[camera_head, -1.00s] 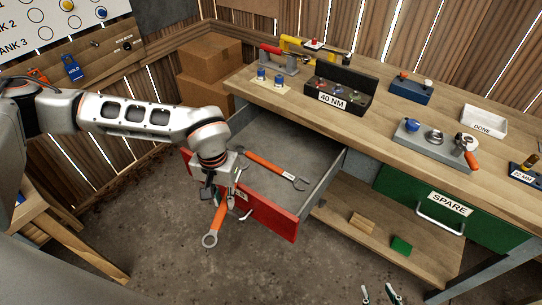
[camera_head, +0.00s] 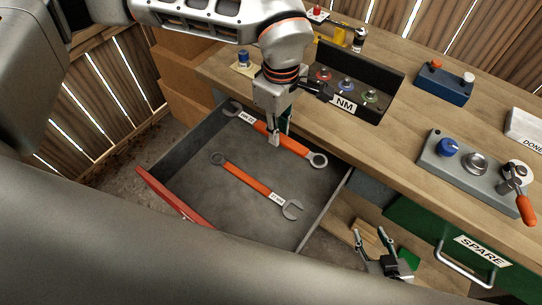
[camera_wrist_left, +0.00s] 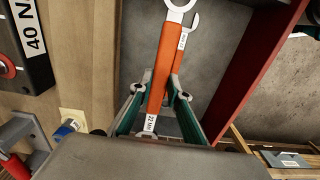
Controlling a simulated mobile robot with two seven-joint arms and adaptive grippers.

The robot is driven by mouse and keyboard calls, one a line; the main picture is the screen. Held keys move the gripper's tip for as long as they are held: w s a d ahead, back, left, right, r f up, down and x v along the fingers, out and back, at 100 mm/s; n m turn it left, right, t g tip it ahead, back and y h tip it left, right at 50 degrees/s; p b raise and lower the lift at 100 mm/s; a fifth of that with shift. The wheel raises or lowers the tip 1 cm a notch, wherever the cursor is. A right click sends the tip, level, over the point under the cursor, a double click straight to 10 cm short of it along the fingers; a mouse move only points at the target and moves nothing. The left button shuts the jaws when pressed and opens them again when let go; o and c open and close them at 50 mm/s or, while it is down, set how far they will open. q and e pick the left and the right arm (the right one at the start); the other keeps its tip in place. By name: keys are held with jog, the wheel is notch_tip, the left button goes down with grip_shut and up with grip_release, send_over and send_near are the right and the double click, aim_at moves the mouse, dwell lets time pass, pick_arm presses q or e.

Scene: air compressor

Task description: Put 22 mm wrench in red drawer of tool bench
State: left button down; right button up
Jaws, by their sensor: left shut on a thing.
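My left gripper (camera_head: 274,138) is shut on an orange-handled wrench (camera_head: 292,146) over the rear part of the open drawer (camera_head: 328,200). The wrist view shows the left gripper's green-sided fingers (camera_wrist_left: 160,100) around the handle, and the held wrench (camera_wrist_left: 162,68) has a "22 MM" label. It lies roughly level; I cannot tell if it touches the drawer floor. The drawer's red front (camera_head: 172,196) faces the lower left. A second orange wrench (camera_head: 250,182) lies on the drawer floor. My right gripper (camera_head: 376,244) is open and empty, right of the drawer.
The workbench top (camera_head: 305,118) borders the drawer at the back. On it stand a black "NM" box (camera_head: 382,78), a blue fixture (camera_head: 443,84) and a grey fixture (camera_head: 450,168). A green "SPARE" drawer (camera_head: 425,222) is shut. The drawer floor's front left is clear.

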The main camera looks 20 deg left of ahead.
aim_at(277, 178)
pick_arm(q)
notch_tip(277, 178, down, 20)
jog(key=shift+r+p, duration=0.15)
jog(key=shift+p, duration=0.25)
dwell(0.3)
jog(key=c, duration=2.2)
grip_release()
jog(key=shift+f, duration=0.2)
jog(key=shift+c, duration=0.2)
jog(key=o, duration=0.3)
jog(key=shift+o, duration=0.2)
jog(key=shift+r, duration=0.1)
notch_tip(277, 178, up, 12)
jog(key=shift+b, duration=0.35)
jog(key=shift+s, duration=0.1)
